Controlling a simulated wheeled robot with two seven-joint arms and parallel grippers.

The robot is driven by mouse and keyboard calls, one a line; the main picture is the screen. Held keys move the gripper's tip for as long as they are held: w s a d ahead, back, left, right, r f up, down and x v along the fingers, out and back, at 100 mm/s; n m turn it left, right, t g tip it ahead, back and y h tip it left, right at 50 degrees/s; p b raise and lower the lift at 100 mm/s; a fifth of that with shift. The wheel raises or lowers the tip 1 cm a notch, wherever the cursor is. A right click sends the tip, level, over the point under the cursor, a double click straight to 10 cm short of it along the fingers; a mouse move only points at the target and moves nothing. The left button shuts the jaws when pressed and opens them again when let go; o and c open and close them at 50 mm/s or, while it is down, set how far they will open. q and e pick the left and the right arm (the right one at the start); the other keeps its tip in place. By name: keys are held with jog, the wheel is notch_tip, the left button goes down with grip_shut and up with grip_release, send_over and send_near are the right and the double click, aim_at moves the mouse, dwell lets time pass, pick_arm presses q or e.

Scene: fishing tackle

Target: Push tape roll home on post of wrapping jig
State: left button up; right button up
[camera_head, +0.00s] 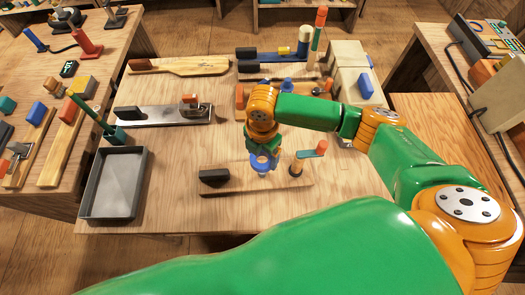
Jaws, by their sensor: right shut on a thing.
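The wrapping jig (235,188) appears to be the low wooden board near the front middle of the table, with a black block (215,177) at its left end. A blue ring, which looks like the tape roll (262,164), is over the middle of this board. My right gripper (263,157) points down and is shut on it. The post is hidden by the roll and gripper, so I cannot tell how far down the roll sits. My left gripper is not in view.
A grey tray (112,185) stands at the table's left front. Other boards, including a metal-topped one (160,115), lie behind. Cream blocks (347,62) stand at the back right. Side benches hold tools. Bare tabletop lies in front of the jig.

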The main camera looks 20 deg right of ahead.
notch_tip(320, 180, down, 6)
jog(key=b, duration=0.3)
jog(key=shift+r, duration=0.2)
jog(key=shift+f, duration=0.1)
dwell(0.4)
dwell(0.4)
jog(key=shift+p, duration=0.5)
